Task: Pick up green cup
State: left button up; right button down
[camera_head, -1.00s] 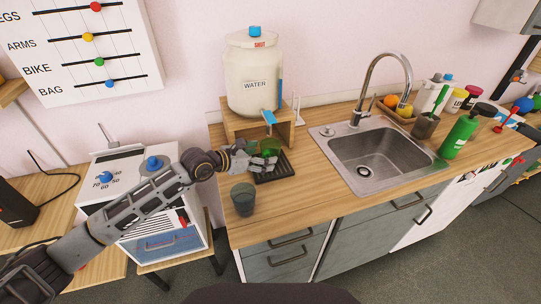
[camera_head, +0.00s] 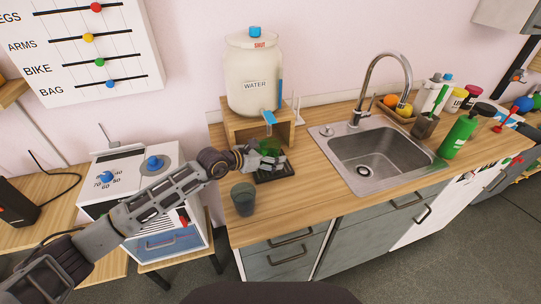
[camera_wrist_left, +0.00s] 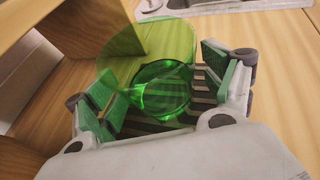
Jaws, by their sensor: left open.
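The green cup (camera_head: 269,147) is see-through and stands on the dark slatted drip tray (camera_head: 275,177) under the water dispenser's tap. In the left wrist view the green cup (camera_wrist_left: 160,85) sits between the two green-padded fingers. My left gripper (camera_head: 270,163) is at the cup, in front of it in the head view. In the left wrist view my left gripper (camera_wrist_left: 168,95) has its fingers apart, one on either side of the cup. I cannot tell whether a pad touches the cup. My right gripper is not in view.
The water dispenser (camera_head: 252,85) stands on a wooden stand (camera_head: 238,131) right behind the cup. A dark grey-green cup (camera_head: 243,200) stands near the counter's front edge. The sink (camera_head: 375,158) is to the right, with bare counter (camera_head: 315,190) before it.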

pick_arm(q)
jog(key=c, duration=1.5)
jog(key=shift+w+r, duration=0.1)
jog(key=shift+r, duration=0.25)
